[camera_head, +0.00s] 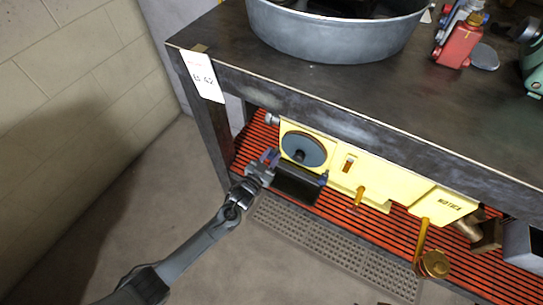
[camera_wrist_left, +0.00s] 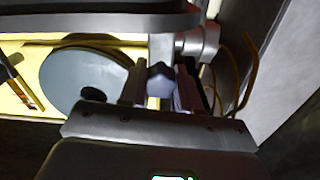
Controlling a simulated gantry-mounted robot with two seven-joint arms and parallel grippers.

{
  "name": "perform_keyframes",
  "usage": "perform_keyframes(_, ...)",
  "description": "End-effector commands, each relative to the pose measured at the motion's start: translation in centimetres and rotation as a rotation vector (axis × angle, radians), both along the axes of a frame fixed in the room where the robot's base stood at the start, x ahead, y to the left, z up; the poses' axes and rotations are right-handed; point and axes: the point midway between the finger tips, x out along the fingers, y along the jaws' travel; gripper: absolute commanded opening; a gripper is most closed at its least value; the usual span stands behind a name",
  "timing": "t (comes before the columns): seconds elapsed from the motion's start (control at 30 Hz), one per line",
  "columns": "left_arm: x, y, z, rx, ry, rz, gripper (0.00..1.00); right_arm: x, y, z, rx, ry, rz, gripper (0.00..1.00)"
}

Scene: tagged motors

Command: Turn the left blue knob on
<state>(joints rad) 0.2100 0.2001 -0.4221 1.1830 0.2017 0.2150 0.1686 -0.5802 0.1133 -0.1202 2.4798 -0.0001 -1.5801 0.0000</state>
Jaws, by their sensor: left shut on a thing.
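The yellow machine (camera_head: 390,190) sits under the workbench, with a round grey-blue disc (camera_head: 304,149) on its left part. The left blue knob (camera_head: 269,155) is at the machine's left end, largely covered by my left gripper (camera_head: 266,164). In the left wrist view, the blue-grey knob (camera_wrist_left: 160,80) stands between the two fingers of my left gripper (camera_wrist_left: 161,92), which is shut on it. The disc also shows there (camera_wrist_left: 85,80), just left of the fingers. The knob's exact angle is hard to tell. My right gripper is not in view.
A silver cylinder (camera_wrist_left: 199,42) is near the fingers. The floor (camera_head: 190,220) at left is clear.

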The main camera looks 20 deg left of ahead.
Motion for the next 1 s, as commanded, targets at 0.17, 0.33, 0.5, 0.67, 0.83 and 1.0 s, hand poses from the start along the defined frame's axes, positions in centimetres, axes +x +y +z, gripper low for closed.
perform_keyframes(0.17, 0.0, 0.0, 0.0, -0.033, 0.007, 0.0, 0.02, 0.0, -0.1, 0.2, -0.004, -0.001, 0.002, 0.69)
perform_keyframes(0.33, 0.0, 0.0, 0.1, -0.111, 0.019, 0.0, 0.01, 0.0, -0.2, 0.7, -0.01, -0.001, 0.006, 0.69)
perform_keyframes(0.5, 0.0, 0.0, 0.2, -0.241, 0.04, 0.001, 0.01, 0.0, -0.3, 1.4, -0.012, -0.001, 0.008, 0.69)
perform_keyframes(0.67, 0.0, 0.0, 0.2, -0.39, 0.063, 0.001, 0.01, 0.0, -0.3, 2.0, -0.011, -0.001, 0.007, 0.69)
perform_keyframes(0.83, 0.0, 0.0, 0.2, -0.55, 0.088, 0.001, 0.01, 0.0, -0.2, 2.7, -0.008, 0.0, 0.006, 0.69)
perform_keyframes(1.0, 0.0, 0.0, 0.1, -0.709, 0.115, 0.0, 0.01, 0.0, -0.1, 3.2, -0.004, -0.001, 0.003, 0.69)
